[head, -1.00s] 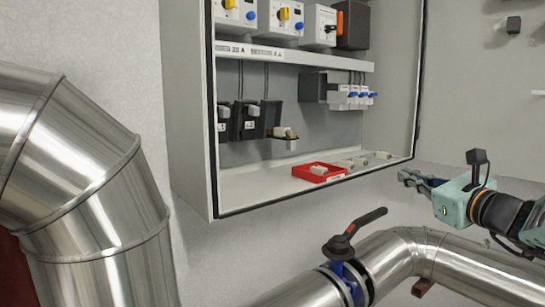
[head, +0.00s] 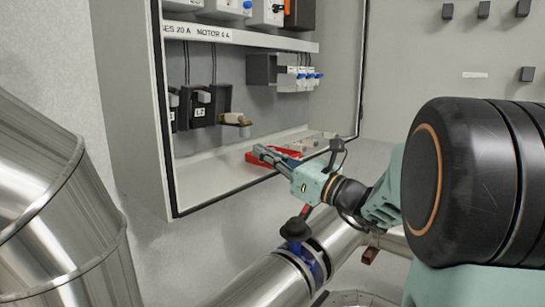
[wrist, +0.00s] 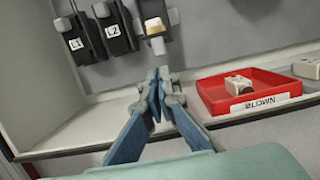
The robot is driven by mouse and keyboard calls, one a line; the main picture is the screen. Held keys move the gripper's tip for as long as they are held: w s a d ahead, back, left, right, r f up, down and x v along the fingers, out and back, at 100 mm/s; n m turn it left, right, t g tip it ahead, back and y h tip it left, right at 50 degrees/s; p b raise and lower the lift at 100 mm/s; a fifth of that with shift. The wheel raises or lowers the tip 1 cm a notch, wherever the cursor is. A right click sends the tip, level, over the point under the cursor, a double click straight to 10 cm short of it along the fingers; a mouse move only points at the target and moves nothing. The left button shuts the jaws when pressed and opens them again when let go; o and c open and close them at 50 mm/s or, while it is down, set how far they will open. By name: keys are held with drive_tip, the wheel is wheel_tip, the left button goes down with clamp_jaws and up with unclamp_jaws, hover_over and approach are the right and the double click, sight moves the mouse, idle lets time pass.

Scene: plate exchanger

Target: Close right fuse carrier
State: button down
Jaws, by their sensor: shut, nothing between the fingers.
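The right fuse carrier (head: 237,122) is swung down and open, with a pale fuse on it, in the head view. In the wrist view the carrier (wrist: 158,45) shows at the top centre with the pale fuse (wrist: 153,25) above its tip. The L2 carrier (wrist: 117,38) and L1 carrier (wrist: 84,42) stand upright to its left. My gripper (wrist: 159,82) is shut and empty. In the wrist view its fingertips appear just below the open carrier, apart from it. In the head view my gripper (head: 262,152) is at the cabinet's front opening, lower than the carrier.
A red tray (wrist: 210,104) labelled BLOWN, holding a pale fuse (wrist: 238,85), lies on the cabinet floor right of my fingers. More pale fuses (head: 310,141) lie beyond it. The cabinet's left wall (head: 130,110) bounds the opening.

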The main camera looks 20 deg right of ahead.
sight(235, 125)
drive_tip(key=shift+x, duration=1.7)
drive_tip(key=shift+r+p, duration=0.1)
drive_tip(key=shift+p, duration=0.25)
